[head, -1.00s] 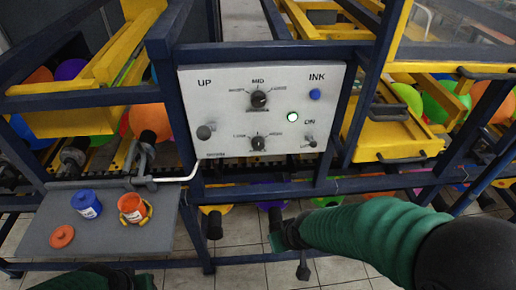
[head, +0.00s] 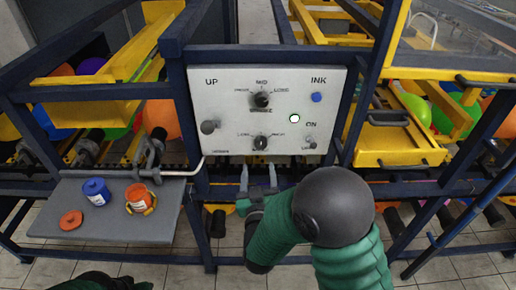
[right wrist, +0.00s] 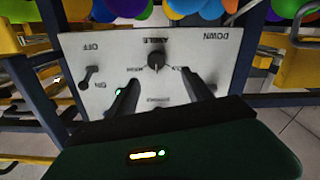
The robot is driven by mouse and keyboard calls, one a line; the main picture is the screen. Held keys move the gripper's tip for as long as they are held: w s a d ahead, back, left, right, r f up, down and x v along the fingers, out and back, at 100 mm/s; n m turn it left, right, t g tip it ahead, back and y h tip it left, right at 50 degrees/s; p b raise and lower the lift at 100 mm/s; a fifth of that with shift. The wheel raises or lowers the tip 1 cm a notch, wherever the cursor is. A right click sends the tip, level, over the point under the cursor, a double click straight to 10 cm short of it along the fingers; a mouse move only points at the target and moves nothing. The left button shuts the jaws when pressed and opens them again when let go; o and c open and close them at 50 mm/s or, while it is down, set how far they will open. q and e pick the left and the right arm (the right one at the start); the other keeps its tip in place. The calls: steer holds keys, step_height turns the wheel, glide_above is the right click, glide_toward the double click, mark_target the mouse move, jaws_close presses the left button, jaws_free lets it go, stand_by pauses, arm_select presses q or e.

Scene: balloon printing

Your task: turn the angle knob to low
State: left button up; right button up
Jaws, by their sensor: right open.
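The angle knob (head: 260,142) is the lower black knob on the white control panel (head: 225,110). Low is marked on its left and high on its right in the head view. Its light mark looks near vertical, but is too small to read surely. My right gripper (head: 258,173) is open and empty just below the knob, its two fingers pointing up at the panel. The right wrist view shows the panel upside down, with the angle knob (right wrist: 156,62) beyond and between the open fingers (right wrist: 160,92), apart from them. My left gripper is out of view; only dark arm parts show bottom left.
An upper knob (head: 261,99), a blue ink button (head: 316,97), a lit green light (head: 294,118), an up lever (head: 209,126) and an on switch (head: 311,143) share the panel. Blue frame bars surround it. A grey shelf (head: 105,222) holds blue and orange pots.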

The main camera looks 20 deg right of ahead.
mark_target(261, 146)
steer(key=p+x, duration=0.1)
steer(key=x, duration=0.3)
steer(key=d+p+x, duration=0.1)
steer(key=x, duration=0.4)
steer(key=shift+w+d, duration=0.15)
steer(key=shift+d, duration=0.1)
steer(key=shift+w+d, duration=0.1)
steer(key=shift+w, duration=0.3)
steer(key=shift+a, duration=0.4)
steer(key=shift+c, duration=1)
steer(key=shift+d, duration=0.15)
steer(key=c, duration=0.9)
jaws_close()
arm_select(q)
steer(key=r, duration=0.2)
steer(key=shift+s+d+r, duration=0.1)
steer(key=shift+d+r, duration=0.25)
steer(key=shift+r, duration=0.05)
